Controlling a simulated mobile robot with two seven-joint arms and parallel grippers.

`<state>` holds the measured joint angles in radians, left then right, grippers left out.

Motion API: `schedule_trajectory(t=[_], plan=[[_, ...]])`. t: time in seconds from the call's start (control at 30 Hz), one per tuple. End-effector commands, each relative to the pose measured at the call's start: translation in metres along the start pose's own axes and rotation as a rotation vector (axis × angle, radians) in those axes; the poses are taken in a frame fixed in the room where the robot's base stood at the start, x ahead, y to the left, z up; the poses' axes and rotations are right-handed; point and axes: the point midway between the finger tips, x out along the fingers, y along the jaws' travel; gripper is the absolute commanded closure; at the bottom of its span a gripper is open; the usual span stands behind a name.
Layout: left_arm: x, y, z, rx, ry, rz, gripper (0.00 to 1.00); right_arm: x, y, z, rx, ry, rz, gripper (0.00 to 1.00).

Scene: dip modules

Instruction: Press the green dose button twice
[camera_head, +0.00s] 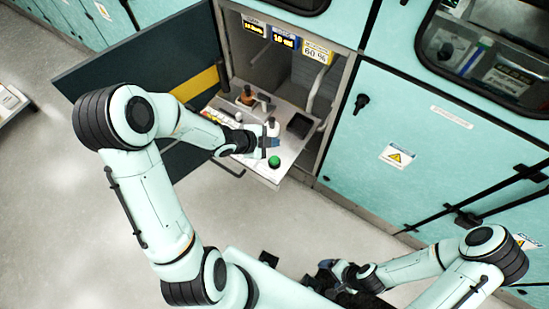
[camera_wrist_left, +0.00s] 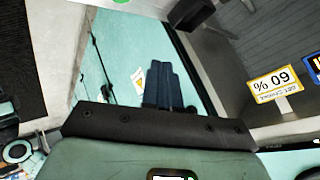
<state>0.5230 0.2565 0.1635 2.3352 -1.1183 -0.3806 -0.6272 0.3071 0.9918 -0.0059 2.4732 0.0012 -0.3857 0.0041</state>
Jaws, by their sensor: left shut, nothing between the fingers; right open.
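The green dose button (camera_head: 274,161) sits near the front right of the light pull-out shelf (camera_head: 286,150) in the open cabinet. A green edge, likely the button (camera_wrist_left: 121,1), shows at the top of the left wrist view. My left gripper (camera_head: 272,142) is over the shelf just behind the button in the head view; I cannot tell its height or whether it touches anything. Its blue-grey fingers (camera_wrist_left: 165,85) are shut and empty in the left wrist view. My right gripper (camera_head: 326,272) is open, low and away from the cabinet, partly hidden by its own arm.
The dark cabinet door (camera_head: 130,62) stands open at left. Teal closed cabinets (camera_head: 420,120) flank the right. The floor in front is clear.

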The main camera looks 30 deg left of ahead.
Motion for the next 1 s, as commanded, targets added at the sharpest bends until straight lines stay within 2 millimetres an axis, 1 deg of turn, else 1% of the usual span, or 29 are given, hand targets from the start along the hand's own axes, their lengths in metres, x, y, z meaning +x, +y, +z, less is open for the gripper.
schedule_trajectory(t=[0.03, 0.27, 0.4, 0.6, 0.73, 1.0], plan=[[0.004, 0.005, 0.003, -0.001, -0.001, 0.002, 1.0, 0.006, 0.003, 0.003, 0.002, -0.004, 0.001, 0.15], [0.022, 0.018, 0.017, -0.001, -0.001, 0.002, 1.0, 0.029, 0.015, 0.012, 0.007, -0.019, 0.007, 0.15], [0.037, 0.03, 0.028, -0.001, -0.001, 0.004, 1.0, 0.049, 0.024, 0.018, 0.01, -0.029, 0.01, 0.15], [0.054, 0.041, 0.04, 0.0, 0.0, 0.002, 1.0, 0.07, 0.033, 0.022, 0.014, -0.038, 0.013, 0.15], [0.058, 0.043, 0.042, 0.0, 0.0, 0.001, 1.0, 0.075, 0.035, 0.023, 0.014, -0.039, 0.014, 0.15], [0.058, 0.042, 0.042, 0.0, 0.0, 0.0, 1.0, 0.075, 0.035, 0.023, 0.014, -0.039, 0.014, 0.15]])
